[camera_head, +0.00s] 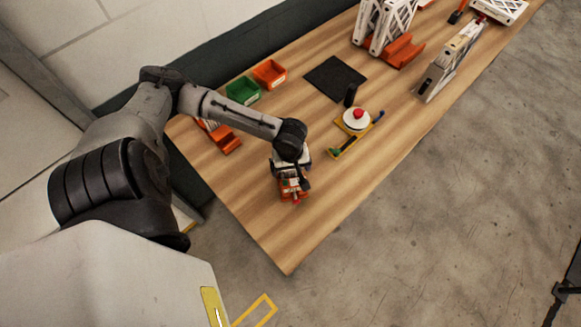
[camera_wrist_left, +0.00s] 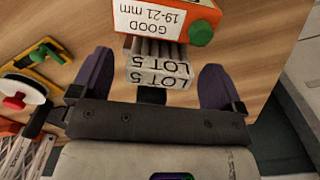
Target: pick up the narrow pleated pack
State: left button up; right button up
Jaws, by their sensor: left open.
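In the left wrist view, a narrow grey pleated pack (camera_wrist_left: 158,52) with white strips marked "LOT 5" lies between the two purple-dark fingers of my left gripper (camera_wrist_left: 157,66). The fingers are spread, with visible space on both sides of the pack. Beyond it is an orange gauge block (camera_wrist_left: 165,18) with a "GOOD 19-21 mm" label and a green knob (camera_wrist_left: 201,33); the pack's far end meets or passes under it, I cannot tell which. In the head view, my left gripper (camera_head: 290,175) is over the orange block (camera_head: 293,190) near the table's near end, hiding most of the pack.
A yellow fixture with a red-topped white disc (camera_head: 356,119) stands right of my gripper. A black mat (camera_head: 335,78), a green bin (camera_head: 242,91) and an orange bin (camera_head: 269,73) lie farther back. White-framed filters (camera_head: 385,25) stand beyond. The table's near corner is bare.

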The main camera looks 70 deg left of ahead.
pick_arm(q)
jog(key=shift+f, duration=0.3)
jog(key=c, duration=1.1)
jog(key=shift+o, duration=0.2)
jog(key=shift+r, duration=0.1)
